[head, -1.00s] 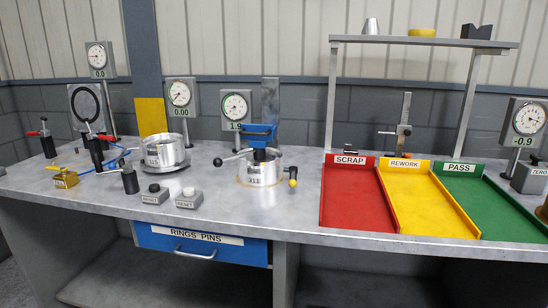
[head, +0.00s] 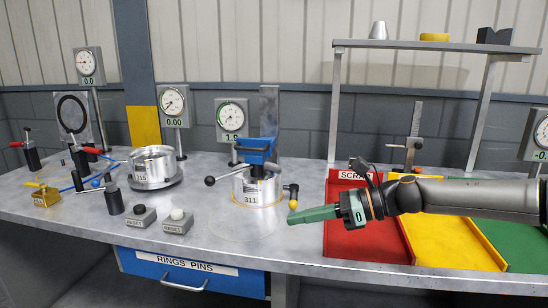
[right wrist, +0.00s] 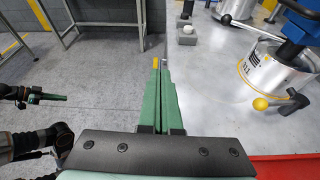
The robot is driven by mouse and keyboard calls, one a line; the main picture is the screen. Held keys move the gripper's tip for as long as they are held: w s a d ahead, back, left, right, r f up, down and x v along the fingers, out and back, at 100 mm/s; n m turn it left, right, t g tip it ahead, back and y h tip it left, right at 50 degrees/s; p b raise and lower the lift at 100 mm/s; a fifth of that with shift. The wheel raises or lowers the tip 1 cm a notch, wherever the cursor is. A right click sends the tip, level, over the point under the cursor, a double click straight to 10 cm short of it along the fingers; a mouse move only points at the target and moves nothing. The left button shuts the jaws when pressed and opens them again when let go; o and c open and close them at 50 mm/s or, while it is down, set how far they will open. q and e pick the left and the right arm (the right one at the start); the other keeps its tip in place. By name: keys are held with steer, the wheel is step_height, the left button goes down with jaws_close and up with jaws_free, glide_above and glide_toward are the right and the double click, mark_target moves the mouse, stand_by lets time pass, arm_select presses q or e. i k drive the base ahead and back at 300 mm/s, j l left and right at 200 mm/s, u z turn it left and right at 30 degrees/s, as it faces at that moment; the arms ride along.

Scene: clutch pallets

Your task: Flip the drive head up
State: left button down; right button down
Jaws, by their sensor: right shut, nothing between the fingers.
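The blue drive head (head: 256,150) sits on top of a silver cylinder (head: 257,190) marked 311, in front of a grey upright post. A lever with a black ball (head: 210,181) sticks out to its left. A black handle with a yellow ball (head: 293,204) hangs at its right; the yellow ball also shows in the right wrist view (right wrist: 260,103). My right gripper (head: 290,218) is shut and empty, its green fingers pointing left, just below and near the yellow ball. My left gripper (right wrist: 62,97) appears small at the left of the right wrist view; its jaws are unclear.
The red scrap tray (head: 350,240), yellow rework tray (head: 465,245) and green pass tray (head: 510,240) lie under and beside my right arm. Two reset buttons (head: 177,222) stand left on the bench. Dial gauges (head: 232,118) stand behind.

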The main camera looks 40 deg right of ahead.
mark_target(260, 144)
steer(key=i+l, duration=0.45)
steer(key=l, duration=0.15)
steer(key=i+l, duration=0.4)
steer(key=l, duration=0.2)
